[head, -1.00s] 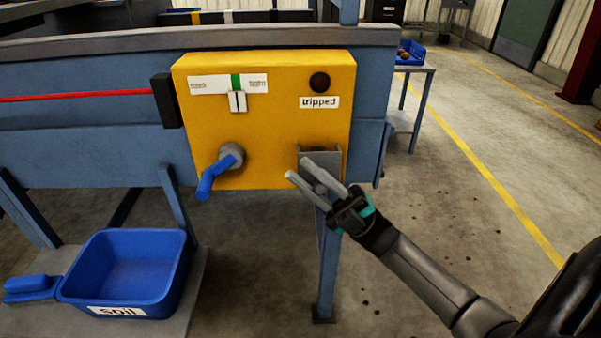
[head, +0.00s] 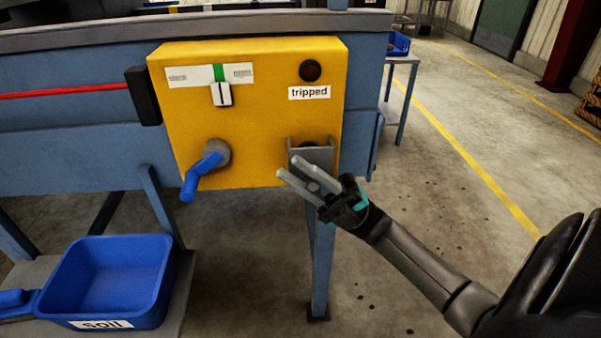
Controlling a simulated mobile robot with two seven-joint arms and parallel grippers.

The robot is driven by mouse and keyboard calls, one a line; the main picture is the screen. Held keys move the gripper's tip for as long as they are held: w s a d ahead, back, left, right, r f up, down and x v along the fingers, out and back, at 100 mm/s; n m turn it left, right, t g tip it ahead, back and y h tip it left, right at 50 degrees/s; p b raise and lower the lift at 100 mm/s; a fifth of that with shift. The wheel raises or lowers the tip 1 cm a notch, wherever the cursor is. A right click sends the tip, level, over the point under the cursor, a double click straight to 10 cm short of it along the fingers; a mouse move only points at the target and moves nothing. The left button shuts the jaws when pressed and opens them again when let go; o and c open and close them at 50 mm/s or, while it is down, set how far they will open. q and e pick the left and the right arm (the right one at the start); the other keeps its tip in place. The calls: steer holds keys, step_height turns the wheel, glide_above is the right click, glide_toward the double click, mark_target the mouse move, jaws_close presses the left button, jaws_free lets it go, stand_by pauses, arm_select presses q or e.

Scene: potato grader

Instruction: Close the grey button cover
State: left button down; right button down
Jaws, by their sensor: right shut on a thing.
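The grey button cover (head: 311,157) is at the lower right of the yellow control box (head: 250,120). It stands out from the box face and tilts downward, with a dark round part showing just above its plate. My right gripper (head: 289,166) is at the cover, its two pale fingers pointing up and left across its lower part. The fingers are shut on the cover, and a small round grey piece shows between them. The exact contact is partly hidden by the fingers. My left gripper is not in view.
A blue-handled lever (head: 203,174) sticks out of the box left of the cover. A dark red lamp (head: 310,70) sits above a "tripped" label (head: 309,92). A blue soil bin (head: 110,280) stands lower left. A blue leg (head: 319,255) stands below the cover.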

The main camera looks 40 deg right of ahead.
mark_target(317, 187)
steer(key=c, duration=1.1)
jaws_free()
steer(key=shift+w+r, duration=0.1)
steer(key=shift+r, duration=0.15)
steer(key=shift+c, duration=0.2)
steer(key=shift+o, duration=0.7)
steer(key=shift+a+f, duration=0.1)
